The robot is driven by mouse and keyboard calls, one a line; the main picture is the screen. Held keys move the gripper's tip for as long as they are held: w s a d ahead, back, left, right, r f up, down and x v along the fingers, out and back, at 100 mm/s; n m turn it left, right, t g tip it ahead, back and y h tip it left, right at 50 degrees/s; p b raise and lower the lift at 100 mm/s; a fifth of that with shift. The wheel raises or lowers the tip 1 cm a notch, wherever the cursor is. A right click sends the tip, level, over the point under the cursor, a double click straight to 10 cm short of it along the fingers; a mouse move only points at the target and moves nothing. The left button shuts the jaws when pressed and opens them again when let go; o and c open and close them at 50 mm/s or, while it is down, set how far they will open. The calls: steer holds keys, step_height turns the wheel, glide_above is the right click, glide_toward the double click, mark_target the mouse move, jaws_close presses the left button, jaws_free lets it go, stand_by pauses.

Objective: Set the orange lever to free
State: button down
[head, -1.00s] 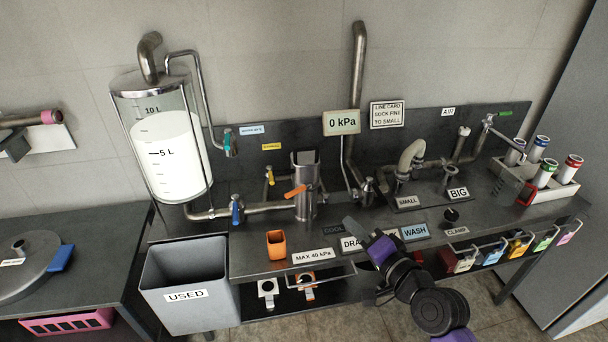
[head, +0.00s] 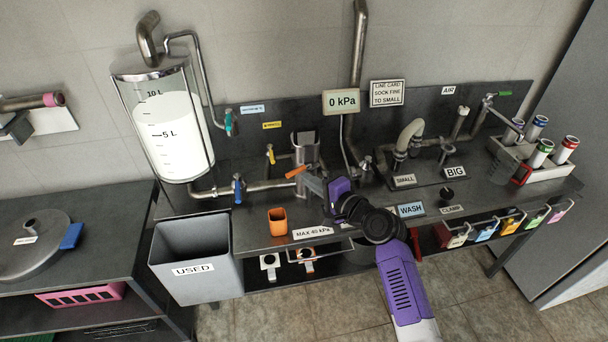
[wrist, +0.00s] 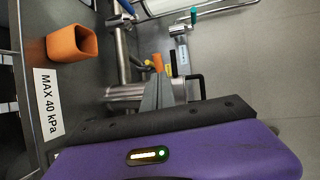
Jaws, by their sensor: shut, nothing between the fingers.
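The orange lever (head: 297,172) sits on the front of the upright steel housing (head: 306,150) at the middle of the bench. In the head view its free end points left and slightly down. My gripper (head: 306,180) is shut and empty, with its fingertips right beside the lever. I cannot tell whether they touch it. In the wrist view the shut fingers (wrist: 157,92) point at the lever (wrist: 157,62), which shows just past their tips, partly covered. No "free" marking is readable.
A blue-handled valve (head: 238,190) and a yellow-handled valve (head: 270,154) are left of the lever. An orange cup (head: 278,222) stands in front. The gauge (head: 341,101) reads 0 kPa. The grey USED bin (head: 190,262) is at the front left.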

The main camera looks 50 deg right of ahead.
mark_target(293, 173)
steer(key=shift+x, duration=1.45)
steer(key=shift+w+a, duration=0.2)
steer(key=shift+w, duration=0.5)
steer(key=shift+w+a, duration=0.25)
steer(key=shift+w, duration=0.45)
steer(key=shift+s, duration=0.1)
